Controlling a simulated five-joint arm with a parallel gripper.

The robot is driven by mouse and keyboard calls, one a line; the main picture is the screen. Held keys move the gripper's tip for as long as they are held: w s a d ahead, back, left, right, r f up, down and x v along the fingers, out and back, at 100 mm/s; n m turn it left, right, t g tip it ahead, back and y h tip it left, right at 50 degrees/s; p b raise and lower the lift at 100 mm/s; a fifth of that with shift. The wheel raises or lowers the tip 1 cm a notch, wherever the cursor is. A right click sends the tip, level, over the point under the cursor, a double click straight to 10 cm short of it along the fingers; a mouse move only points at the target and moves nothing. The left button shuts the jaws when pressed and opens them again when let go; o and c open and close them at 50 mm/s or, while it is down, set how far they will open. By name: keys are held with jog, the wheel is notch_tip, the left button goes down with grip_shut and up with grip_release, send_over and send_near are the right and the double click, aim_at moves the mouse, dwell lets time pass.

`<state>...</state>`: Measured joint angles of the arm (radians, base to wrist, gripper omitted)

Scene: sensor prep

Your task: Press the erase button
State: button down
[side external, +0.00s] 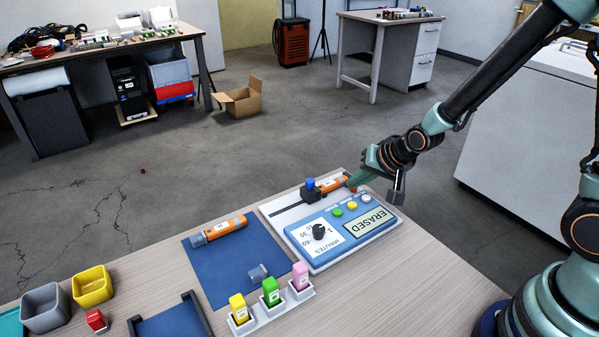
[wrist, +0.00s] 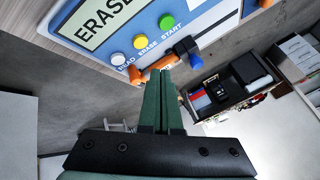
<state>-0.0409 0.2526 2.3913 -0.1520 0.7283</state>
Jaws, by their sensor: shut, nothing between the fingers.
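The blue and white device (side external: 295,236) lies on the bench, its display (side external: 369,222) reading "ERASED". Its yellow button (side external: 352,205) sits between a green one (side external: 338,212) and a white one (side external: 367,198). In the wrist view the yellow button (wrist: 141,41) is labelled ERASE, beside START (wrist: 167,21). My gripper (side external: 353,182) is shut and empty, close to an orange sensor (side external: 332,183) at the device's far edge. In the wrist view its green fingertips (wrist: 160,73) overlap that sensor, just off the button row. I cannot tell whether they touch it.
A dark slider block with a blue knob (side external: 310,184) adjoins the sensor. A second orange sensor (side external: 225,228) lies on a blue mat (side external: 215,273). Yellow, green and pink blocks stand in a white rack (side external: 268,318). Small bins (side external: 45,307) are at lower left.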

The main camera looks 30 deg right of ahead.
jog(key=shift+r, duration=0.85)
jog(key=shift+r, duration=0.15)
jog(key=s+d+r+n+g, duration=0.1)
jog(key=s+r+n, duration=0.6)
jog(key=s+r, duration=0.6)
jog(key=shift+s+d+r+n+g, duration=0.35)
jog(key=shift+r+n+g, duration=0.05)
jog(key=shift+r, duration=0.45)
